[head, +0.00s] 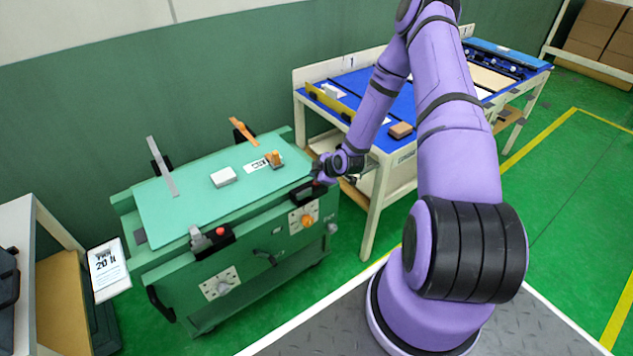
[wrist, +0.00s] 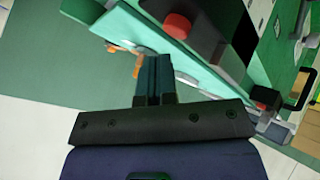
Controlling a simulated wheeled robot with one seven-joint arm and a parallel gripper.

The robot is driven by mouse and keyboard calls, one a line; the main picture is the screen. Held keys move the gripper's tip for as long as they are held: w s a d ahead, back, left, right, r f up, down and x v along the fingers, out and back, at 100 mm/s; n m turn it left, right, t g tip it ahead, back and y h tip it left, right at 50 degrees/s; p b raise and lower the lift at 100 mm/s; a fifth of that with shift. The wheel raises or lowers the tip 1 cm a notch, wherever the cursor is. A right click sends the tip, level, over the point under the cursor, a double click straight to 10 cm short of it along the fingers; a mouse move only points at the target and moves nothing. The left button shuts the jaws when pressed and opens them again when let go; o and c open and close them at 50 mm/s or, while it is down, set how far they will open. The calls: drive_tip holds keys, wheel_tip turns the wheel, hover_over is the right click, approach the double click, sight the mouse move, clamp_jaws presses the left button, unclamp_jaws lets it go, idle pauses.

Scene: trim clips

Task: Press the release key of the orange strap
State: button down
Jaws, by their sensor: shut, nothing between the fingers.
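The orange strap (head: 244,132) stands up tilted at the back right of the green bench. A red key (head: 317,183) is at the front right corner, partly hidden by my gripper (head: 318,170). A red key on a dark block (wrist: 178,25) shows large in the wrist view, ahead of my gripper (wrist: 155,65). My gripper is shut and empty; I cannot tell whether it touches the key. Another red key (head: 222,231) is at the front left, by a grey part.
A grey strap (head: 162,166) stands tilted at the back left. A white block (head: 223,177) and a label lie on the teal top (head: 190,205). The front panel has knobs and a black handle. A blue-topped table (head: 400,105) stands close on the right.

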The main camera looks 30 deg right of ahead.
drive_tip(key=shift+r, duration=2.5)
drive_tip(key=s+a+r+m+g+h, duration=0.1)
drive_tip(key=s+a+r+m, duration=0.1)
drive_tip(key=r, duration=0.9)
drive_tip(key=s+a+r+m+g+h, duration=0.1)
drive_tip(key=s+a+r, duration=0.15)
drive_tip(key=r, duration=0.75)
drive_tip(key=s+a+r+m+g+h, duration=0.1)
drive_tip(key=s+r+m, duration=0.15)
drive_tip(key=r, duration=0.85)
drive_tip(key=s+a+r+m, duration=0.3)
drive_tip(key=s+r, duration=0.4)
drive_tip(key=s, duration=0.6)
drive_tip(key=s+a+r+m, duration=0.3)
drive_tip(key=s+a+r, duration=0.3)
drive_tip(key=s, duration=0.8)
drive_tip(key=shift+a+r+g+y, duration=0.2)
drive_tip(key=shift+r+g+y, duration=0.2)
drive_tip(key=shift+r, duration=0.75)
